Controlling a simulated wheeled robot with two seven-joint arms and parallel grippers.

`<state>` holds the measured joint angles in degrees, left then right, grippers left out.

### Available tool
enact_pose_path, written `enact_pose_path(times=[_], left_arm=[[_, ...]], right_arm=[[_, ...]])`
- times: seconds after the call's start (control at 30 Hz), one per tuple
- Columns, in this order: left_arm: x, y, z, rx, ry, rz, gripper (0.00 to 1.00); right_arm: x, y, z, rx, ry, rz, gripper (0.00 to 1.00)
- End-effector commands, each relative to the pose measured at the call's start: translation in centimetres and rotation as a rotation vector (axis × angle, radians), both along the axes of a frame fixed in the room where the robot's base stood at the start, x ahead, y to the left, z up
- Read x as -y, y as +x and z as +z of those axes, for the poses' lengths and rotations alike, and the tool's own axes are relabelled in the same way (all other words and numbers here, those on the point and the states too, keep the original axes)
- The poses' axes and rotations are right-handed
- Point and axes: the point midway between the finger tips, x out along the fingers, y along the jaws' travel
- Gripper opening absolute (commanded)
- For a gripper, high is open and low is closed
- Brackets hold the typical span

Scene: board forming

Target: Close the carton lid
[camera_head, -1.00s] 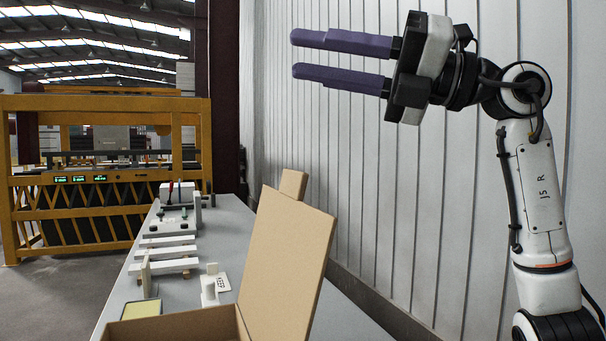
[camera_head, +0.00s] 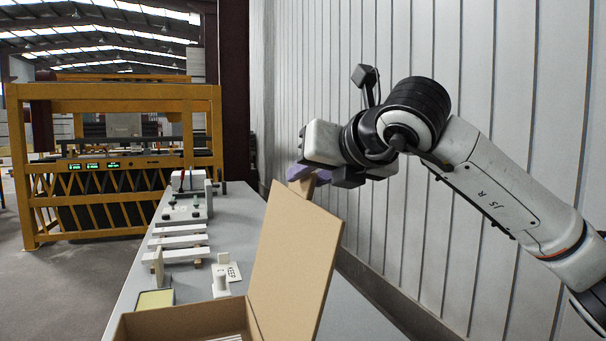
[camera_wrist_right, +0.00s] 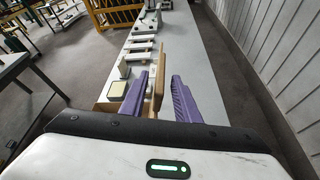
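The brown carton (camera_head: 185,322) stands open at the front of the table, its lid (camera_head: 292,262) raised and leaning to the right. A narrow flap (camera_head: 303,187) sticks up behind the lid's top edge. My right gripper (camera_head: 300,175) is at the upper end of the lid, its purple fingers mostly hidden there. In the right wrist view the fingers (camera_wrist_right: 158,98) are apart, with the upright lid (camera_wrist_right: 157,85) between them; I cannot tell if either touches it. My left gripper is not in view.
A grey table (camera_head: 232,215) holds a yellow-topped block (camera_head: 155,300), a white piece marked KEEP (camera_head: 222,278) and several white bars (camera_head: 180,241). A ribbed wall (camera_head: 420,60) runs along the right. A yellow frame machine (camera_head: 120,92) stands at the back left.

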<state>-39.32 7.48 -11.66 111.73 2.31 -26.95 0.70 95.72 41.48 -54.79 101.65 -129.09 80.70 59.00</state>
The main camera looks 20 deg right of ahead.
Motion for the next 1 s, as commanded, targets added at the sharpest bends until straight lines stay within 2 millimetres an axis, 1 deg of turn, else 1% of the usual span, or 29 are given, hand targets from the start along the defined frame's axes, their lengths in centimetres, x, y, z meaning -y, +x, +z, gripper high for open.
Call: enact_pose_path(times=[0.03,0.1,0.2,0.33,0.57,0.6,0.67,0.7,0.77,1.0], left_arm=[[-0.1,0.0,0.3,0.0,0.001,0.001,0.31],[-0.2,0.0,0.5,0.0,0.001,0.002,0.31],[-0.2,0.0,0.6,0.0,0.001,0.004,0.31],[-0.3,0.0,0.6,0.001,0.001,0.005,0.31],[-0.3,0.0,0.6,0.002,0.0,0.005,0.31],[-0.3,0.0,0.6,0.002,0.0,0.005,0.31],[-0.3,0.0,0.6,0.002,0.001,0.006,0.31],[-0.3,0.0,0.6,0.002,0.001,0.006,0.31],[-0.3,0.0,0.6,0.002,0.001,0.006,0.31],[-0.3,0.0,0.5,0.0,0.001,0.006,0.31]], right_arm=[[-0.1,0.8,-0.2,-0.003,-0.001,-0.001,0.29],[-0.3,1.7,-0.6,-0.003,0.0,0.001,0.29],[-0.4,2.6,-1.0,-0.001,0.0,0.0,0.29],[-0.4,3.1,-1.2,0.001,0.0,0.001,0.29],[-0.5,3.2,-1.3,0.001,0.001,0.002,0.29],[-0.5,3.2,-1.3,0.001,0.001,0.002,0.26],[-0.5,3.2,-1.3,0.001,0.001,0.002,0.15],[-0.5,3.2,-1.3,0.0,0.001,0.002,0.09],[-0.5,3.2,-1.3,0.0,0.001,0.002,0.0],[-0.5,3.2,-1.3,0.001,0.0,0.002,0.0]])
